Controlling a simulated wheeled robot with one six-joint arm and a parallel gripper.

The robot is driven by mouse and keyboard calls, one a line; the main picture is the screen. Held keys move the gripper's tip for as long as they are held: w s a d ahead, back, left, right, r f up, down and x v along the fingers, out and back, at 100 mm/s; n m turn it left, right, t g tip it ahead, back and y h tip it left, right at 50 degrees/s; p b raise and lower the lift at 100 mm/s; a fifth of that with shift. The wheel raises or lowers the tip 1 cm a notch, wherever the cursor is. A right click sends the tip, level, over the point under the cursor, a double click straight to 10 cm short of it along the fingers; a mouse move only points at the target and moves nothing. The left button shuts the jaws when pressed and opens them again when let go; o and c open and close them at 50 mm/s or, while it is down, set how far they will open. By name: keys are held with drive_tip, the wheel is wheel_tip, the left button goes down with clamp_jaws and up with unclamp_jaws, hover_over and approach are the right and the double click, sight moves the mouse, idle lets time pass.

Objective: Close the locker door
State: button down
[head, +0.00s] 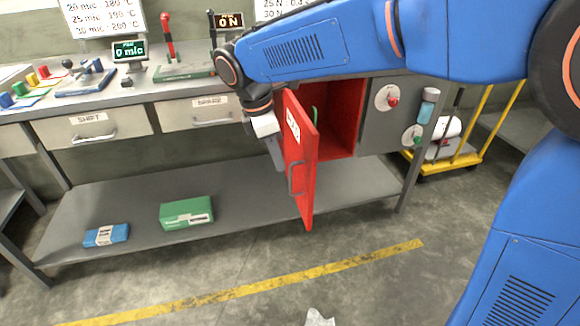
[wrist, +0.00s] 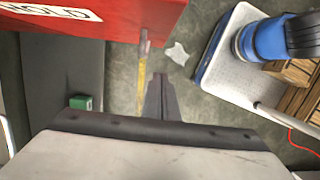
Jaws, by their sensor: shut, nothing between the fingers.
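The red locker door (head: 300,160) stands swung wide open toward the front, with a white label near its top and a grey bar handle on its face. The red locker (head: 342,122) is open, and something green shows inside behind the door. My gripper (head: 280,166) is at the left of the door, on its labelled outer side, shut and empty. In the wrist view the shut fingers (wrist: 160,82) point down past the door (wrist: 120,14), which fills the top with its label and handle. I cannot tell whether the fingers touch the door.
The workbench (head: 230,180) has a lower shelf holding a green box (head: 187,213) and a blue box (head: 106,235). A grey panel (head: 385,120) with round dials is right of the locker. A yellow cart (head: 470,150) stands further right. The floor in front is mostly clear, with a crumpled white scrap (head: 319,317).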

drive_tip(key=w+d+f, duration=0.1)
drive_tip(key=d+f, duration=0.5)
drive_tip(key=f, duration=0.2)
drive_tip(key=shift+w+f, duration=0.3)
drive_tip(key=shift+d, duration=0.1)
